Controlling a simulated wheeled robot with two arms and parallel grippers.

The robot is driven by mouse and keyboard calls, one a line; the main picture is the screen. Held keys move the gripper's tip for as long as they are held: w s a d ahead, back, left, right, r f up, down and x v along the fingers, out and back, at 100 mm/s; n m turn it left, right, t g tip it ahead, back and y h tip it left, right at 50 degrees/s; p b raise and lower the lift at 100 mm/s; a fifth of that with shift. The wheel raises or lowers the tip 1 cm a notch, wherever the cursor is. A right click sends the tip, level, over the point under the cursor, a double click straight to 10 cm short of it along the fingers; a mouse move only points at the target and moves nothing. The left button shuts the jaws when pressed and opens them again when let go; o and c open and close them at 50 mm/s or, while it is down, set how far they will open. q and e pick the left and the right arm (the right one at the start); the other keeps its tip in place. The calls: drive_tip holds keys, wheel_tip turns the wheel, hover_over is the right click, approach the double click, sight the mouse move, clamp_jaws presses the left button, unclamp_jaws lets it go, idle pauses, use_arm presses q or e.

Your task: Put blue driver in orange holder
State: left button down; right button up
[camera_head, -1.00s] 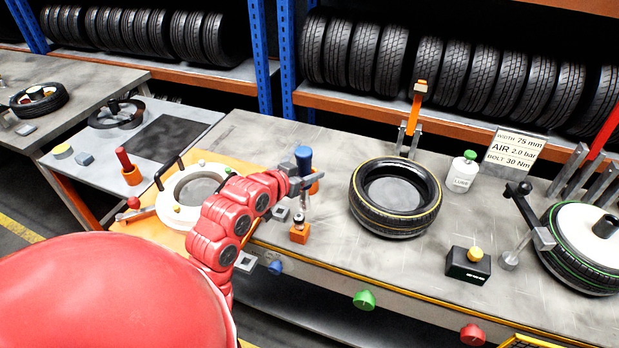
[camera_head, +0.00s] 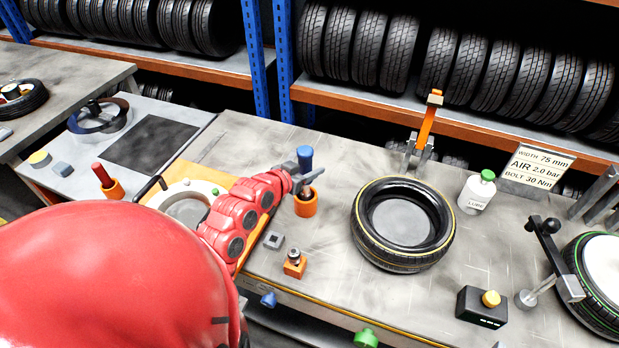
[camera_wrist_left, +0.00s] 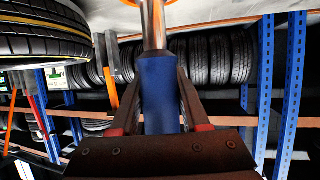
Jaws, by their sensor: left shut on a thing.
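The blue driver (camera_head: 305,157) stands upright in my left gripper (camera_head: 306,179), its blue handle showing above the jaws. In the left wrist view the jaws (camera_wrist_left: 160,118) are shut on the blue handle (camera_wrist_left: 159,90), and a bare metal shaft (camera_wrist_left: 153,25) runs on from it. The orange holder (camera_head: 306,203) is a round cup on the bench, directly below the gripper. In the wrist view the shaft meets an orange rim (camera_wrist_left: 124,8) at the top edge. The tip is hidden, so I cannot tell how deep it sits. My right gripper is not in view.
A small orange block with a bolt (camera_head: 294,264) and a grey block (camera_head: 273,240) sit in front. A tyre (camera_head: 403,225) lies to the right, with a lube bottle (camera_head: 477,192) beyond. A second orange holder with a red tool (camera_head: 104,178) is at left.

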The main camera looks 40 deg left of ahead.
use_arm(q)
wheel_tip(320, 180, down, 4)
drive_tip(key=shift+f+p, duration=0.15)
drive_tip(key=shift+p, duration=0.4)
drive_tip(key=shift+w+f, duration=0.1)
drive_tip(key=shift+c, duration=1.9)
unclamp_jaws()
drive_tip(key=b+v, duration=0.2)
drive_tip(key=v, duration=1)
